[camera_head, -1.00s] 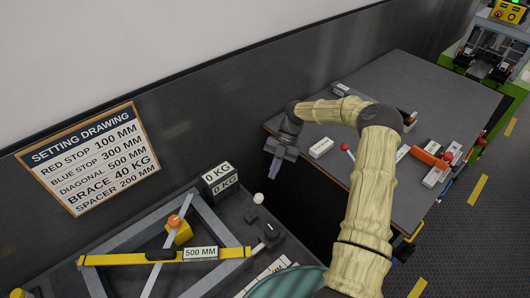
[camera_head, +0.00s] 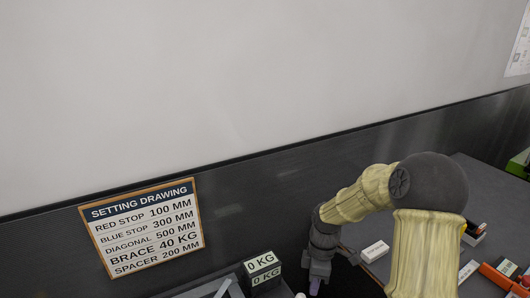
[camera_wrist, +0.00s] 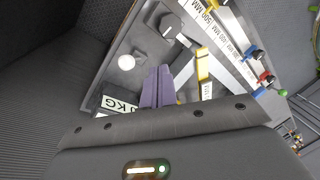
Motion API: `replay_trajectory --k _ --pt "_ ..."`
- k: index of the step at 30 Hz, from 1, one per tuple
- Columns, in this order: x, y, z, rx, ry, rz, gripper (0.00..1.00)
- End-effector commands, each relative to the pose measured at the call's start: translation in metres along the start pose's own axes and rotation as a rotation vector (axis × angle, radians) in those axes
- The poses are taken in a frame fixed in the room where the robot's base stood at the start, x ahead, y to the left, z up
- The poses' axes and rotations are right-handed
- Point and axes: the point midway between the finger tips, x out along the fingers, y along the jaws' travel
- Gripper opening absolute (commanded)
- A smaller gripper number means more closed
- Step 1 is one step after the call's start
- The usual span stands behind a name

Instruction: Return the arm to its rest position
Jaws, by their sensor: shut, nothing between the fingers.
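My arm is pale yellow with dark joints and shows at the lower right of the head view. My gripper (camera_head: 315,286) hangs at its end near the bottom edge of that view, pointing down, its fingertips partly cut off. In the wrist view its purple fingers (camera_wrist: 157,86) are together with nothing between them. They are above the bench with the measuring frame, apart from the things below. The arm is bent, with its elbow high.
The setting drawing (camera_head: 143,228) hangs on the wall at left. A 0 KG display block (camera_head: 262,272) stands below it. A dark table at right holds a white block (camera_head: 375,251). In the wrist view, a white ball knob (camera_wrist: 126,62) and yellow bar (camera_wrist: 203,64) lie below my gripper.

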Motion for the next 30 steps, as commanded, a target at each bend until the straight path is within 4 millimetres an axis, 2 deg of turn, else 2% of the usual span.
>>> replay_trajectory --k 8,18,22,30 --pt "-0.021 -0.051 0.014 0.567 0.011 0.197 0.0" --pt "-0.036 -0.11 0.034 1.231 0.246 0.375 0.0" --pt "-0.038 -0.119 0.037 1.343 0.304 0.389 0.0" --pt "-0.038 -0.119 0.037 1.358 0.31 0.389 0.0"
